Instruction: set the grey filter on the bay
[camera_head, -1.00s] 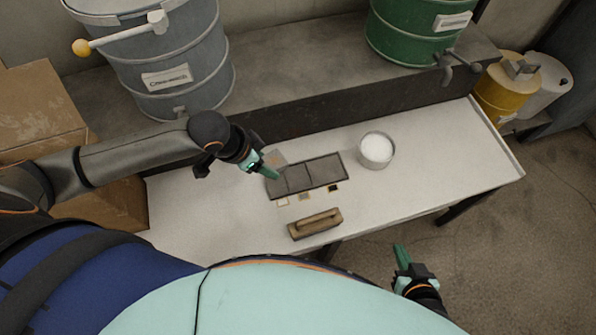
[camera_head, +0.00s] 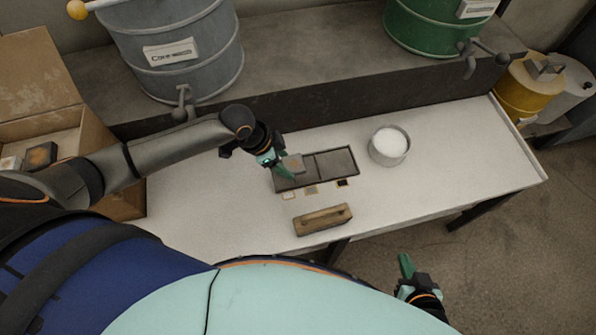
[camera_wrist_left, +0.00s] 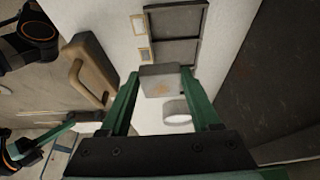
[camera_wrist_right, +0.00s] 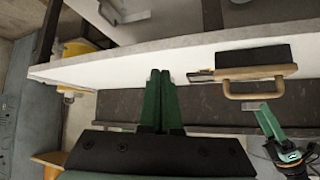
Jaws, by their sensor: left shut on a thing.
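The grey filter (camera_head: 293,163), a small grey block with an orange-brown mark on top, is in my left gripper (camera_head: 287,174). In the left wrist view the filter (camera_wrist_left: 160,80) sits between the two green fingers. It is over the left end of a dark tray with bays (camera_head: 335,160) on the white table; I cannot tell whether it touches the tray. The filter and gripper partly hide the left bay. Small light, tan and black squares lie along the tray's front edge. My right gripper (camera_head: 406,264) is shut and empty, off the table's front; its fingers (camera_wrist_right: 160,98) are together.
A block with a wooden handle (camera_head: 323,219) lies in front of the tray. A round pot of white stuff (camera_head: 389,145) stands right of it. An open cardboard box (camera_head: 115,175) with blocks is at left. Grey (camera_head: 175,50) and green (camera_head: 430,25) drums stand behind. The table's right side is clear.

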